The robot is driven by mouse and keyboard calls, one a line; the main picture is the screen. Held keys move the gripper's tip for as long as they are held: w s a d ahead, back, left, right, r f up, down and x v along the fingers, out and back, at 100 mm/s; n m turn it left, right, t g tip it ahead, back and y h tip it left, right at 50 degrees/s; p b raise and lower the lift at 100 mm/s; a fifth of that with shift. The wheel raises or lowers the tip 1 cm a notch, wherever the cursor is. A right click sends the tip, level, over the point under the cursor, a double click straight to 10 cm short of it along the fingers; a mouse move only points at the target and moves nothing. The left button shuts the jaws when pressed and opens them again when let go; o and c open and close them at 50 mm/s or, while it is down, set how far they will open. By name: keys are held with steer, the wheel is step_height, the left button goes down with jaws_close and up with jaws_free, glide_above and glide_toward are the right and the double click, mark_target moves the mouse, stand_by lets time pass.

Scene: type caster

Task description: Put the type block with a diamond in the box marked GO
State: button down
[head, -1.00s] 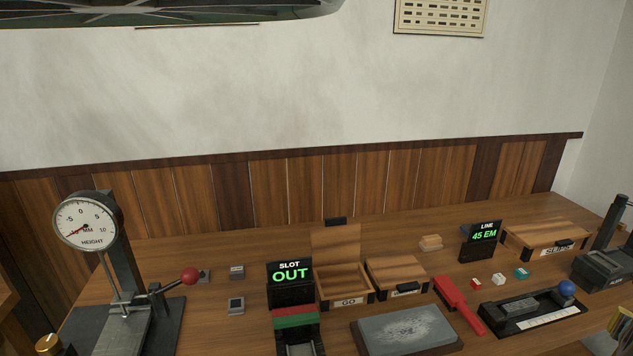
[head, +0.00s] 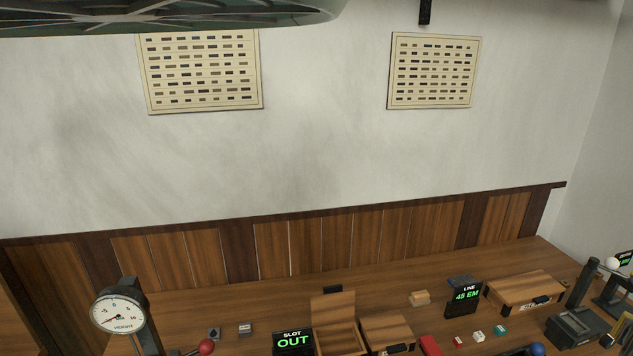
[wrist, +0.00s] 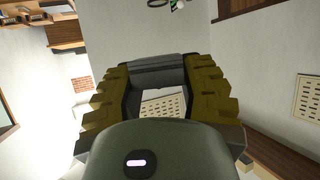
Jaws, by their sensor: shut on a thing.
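In the wrist view my gripper (wrist: 158,75) has its two olive, ridged fingers closed on a dark grey block (wrist: 157,72), held between the tips. I see no diamond on the side facing the camera. My gripper is raised, with wall and a chart showing through the gap behind it. It does not show in the head view, so its distance from the box cannot be told. The GO box (head: 322,337) is a wooden box at the bottom of the head view, its lid standing open at the back. Its front label is cut off by the frame.
A SLOT display (head: 293,340) reading OUT stands left of the GO box, and a lidded box (head: 385,329) stands right of it. A height gauge (head: 118,310), a LINE display (head: 467,294) reading 45 EM and a wide box (head: 525,288) stand farther out.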

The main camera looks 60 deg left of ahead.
step_height(320, 180, up, 16)
steer(key=p, duration=1.4)
steer(key=s+a+f+n+g+y+b, duration=0.2)
steer(key=s+a+f+n+y+b, duration=0.2)
steer(key=f+b, duration=1.2)
steer(key=s+a+f+n+g+y+b, duration=0.3)
steer(key=a+f+b, duration=0.4)
steer(key=f+b, duration=0.9)
steer(key=s+a+f+n+g+y+b, duration=0.3)
steer(key=s+a+f+n+b, duration=0.3)
steer(key=f+b, duration=1)
step_height(320, 180, down, 5)
steer(key=shift+s+a+r+n+y+b, duration=0.2)
steer(key=shift+n+y+b, duration=0.15)
steer(key=shift+y, duration=0.55)
